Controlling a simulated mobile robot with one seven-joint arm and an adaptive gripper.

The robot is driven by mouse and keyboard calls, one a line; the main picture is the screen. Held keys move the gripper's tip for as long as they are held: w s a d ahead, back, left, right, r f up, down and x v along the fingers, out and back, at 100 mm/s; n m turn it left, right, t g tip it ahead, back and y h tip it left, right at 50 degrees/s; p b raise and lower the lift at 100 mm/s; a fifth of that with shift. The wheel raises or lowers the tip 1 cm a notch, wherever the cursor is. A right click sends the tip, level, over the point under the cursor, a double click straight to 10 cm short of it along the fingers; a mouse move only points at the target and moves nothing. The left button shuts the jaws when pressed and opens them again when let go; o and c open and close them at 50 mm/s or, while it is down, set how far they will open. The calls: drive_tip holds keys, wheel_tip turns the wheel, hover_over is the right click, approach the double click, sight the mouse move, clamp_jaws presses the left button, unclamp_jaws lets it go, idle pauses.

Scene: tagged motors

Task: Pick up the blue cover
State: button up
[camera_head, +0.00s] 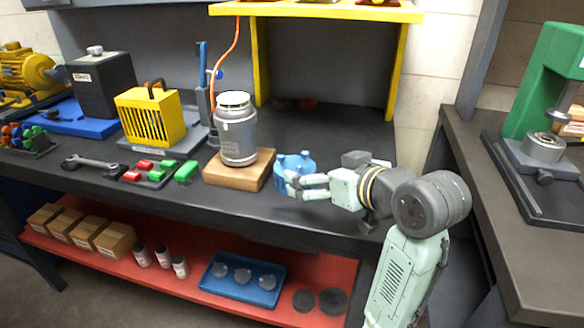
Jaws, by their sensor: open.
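The blue cover (298,163) is a round, light blue piece with small knobs on top. It sits on the dark workbench (340,140), just right of a wooden block. My gripper (287,182) reaches in from the right, and its pale fingers are at the near side of the cover. The fingers hide the cover's lower front. The gripper is open; I cannot tell whether the fingers touch the cover.
A grey motor (236,130) stands on the wooden block (222,174) left of the cover. A yellow shelf frame (318,10) rises behind. Green and red parts (150,172) and a wrench (98,161) lie further left. A green press (552,80) stands on the right bench.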

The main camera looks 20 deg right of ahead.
sight(311, 170)
drive_tip(key=x, duration=0.3)
drive_tip(key=shift+w+a+f, duration=0.1)
drive_tip(key=shift+w+a, duration=0.05)
drive_tip(key=shift+w, duration=0.1)
drive_tip(key=shift+a+p+x, duration=0.15)
drive_tip(key=shift+p+x, duration=0.25)
drive_tip(key=shift+x, duration=1)
drive_tip(key=shift+a+p+x, duration=0.2)
drive_tip(key=shift+p+x, duration=0.15)
drive_tip(key=shift+x, duration=1)
drive_tip(key=shift+s, duration=0.1)
drive_tip(key=shift+c, duration=0.2)
drive_tip(key=c, duration=1.4)
drive_tip(key=shift+c, duration=0.2)
